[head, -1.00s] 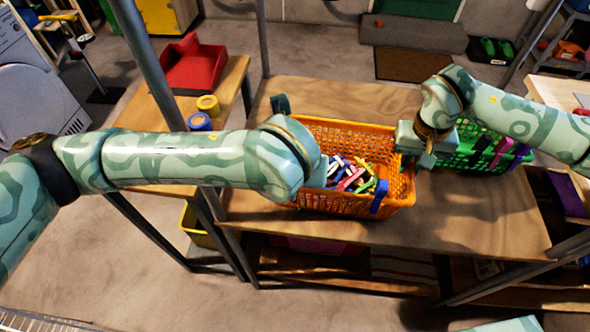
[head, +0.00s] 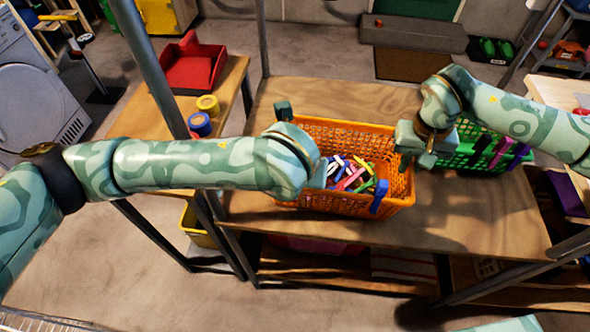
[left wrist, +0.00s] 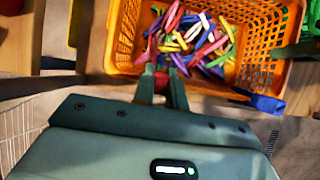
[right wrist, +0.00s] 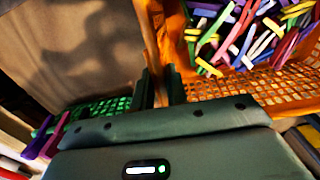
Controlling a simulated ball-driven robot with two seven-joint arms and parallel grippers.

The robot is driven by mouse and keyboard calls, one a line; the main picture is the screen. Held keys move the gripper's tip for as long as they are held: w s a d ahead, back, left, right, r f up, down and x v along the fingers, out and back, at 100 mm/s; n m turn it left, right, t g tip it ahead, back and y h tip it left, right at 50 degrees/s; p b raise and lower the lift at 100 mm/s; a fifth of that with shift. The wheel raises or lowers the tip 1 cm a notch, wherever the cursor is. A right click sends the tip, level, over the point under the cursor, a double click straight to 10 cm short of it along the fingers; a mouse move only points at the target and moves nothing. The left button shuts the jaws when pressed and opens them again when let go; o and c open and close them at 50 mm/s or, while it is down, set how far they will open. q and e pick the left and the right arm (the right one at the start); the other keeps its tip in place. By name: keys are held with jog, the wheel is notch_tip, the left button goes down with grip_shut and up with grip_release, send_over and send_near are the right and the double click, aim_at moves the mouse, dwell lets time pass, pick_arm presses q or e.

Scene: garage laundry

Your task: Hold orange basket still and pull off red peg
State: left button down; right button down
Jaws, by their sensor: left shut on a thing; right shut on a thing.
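The orange basket (head: 345,208) stands on the wooden table, holding a heap of coloured pegs (head: 350,174). My right gripper (head: 425,155) is shut on the basket's right-hand rim; the rim also runs between its fingers in the right wrist view (right wrist: 158,90). My left gripper (left wrist: 162,90) is shut on the red peg (left wrist: 161,80), at the basket's near wall. Only a little red shows between the fingers, and I cannot tell whether the peg still grips the rim. In the head view my left wrist hides this spot. A blue peg (head: 380,197) is clipped on the basket's front right corner.
A red tray (head: 190,68) and yellow and blue rolls (head: 199,122) are on the left table. The front right tabletop is clear.

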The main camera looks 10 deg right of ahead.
pick_arm(q)
jog(key=shift+r, duration=4.3)
pick_arm(e)
jog(key=c, duration=1.3)
grip_release()
notch_tip(320, 180, up, 12)
jog(key=shift+f, duration=0.1)
